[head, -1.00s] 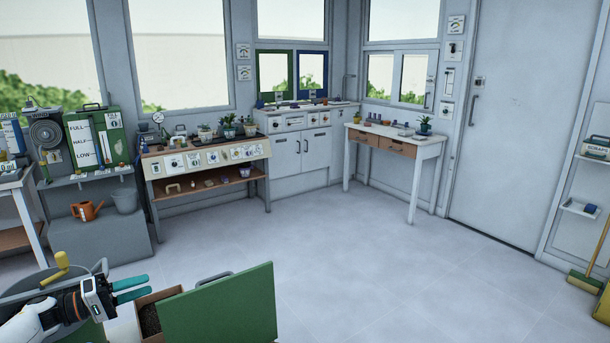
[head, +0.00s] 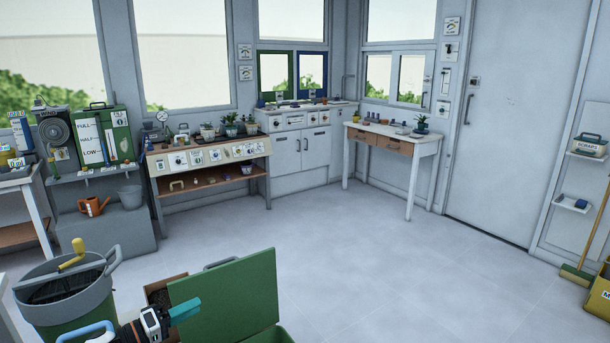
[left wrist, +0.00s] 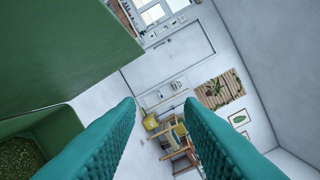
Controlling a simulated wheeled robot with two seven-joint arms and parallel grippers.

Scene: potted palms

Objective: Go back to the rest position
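My left gripper (head: 185,310) is low in the head view, in front of the open green box lid (head: 232,300). In the left wrist view its two teal fingers (left wrist: 160,106) stand wide apart with nothing between them. The lid also shows close by at the upper left of that view (left wrist: 60,50), with the box below it holding dark grainy matter (left wrist: 18,160). My right gripper is in neither view.
A grey-rimmed green bin (head: 105,290) with a yellow handle (head: 72,255) stands left of my left gripper. A potting bench (head: 205,165) and a white side table (head: 400,142) stand along the walls. The middle floor (head: 370,260) is clear.

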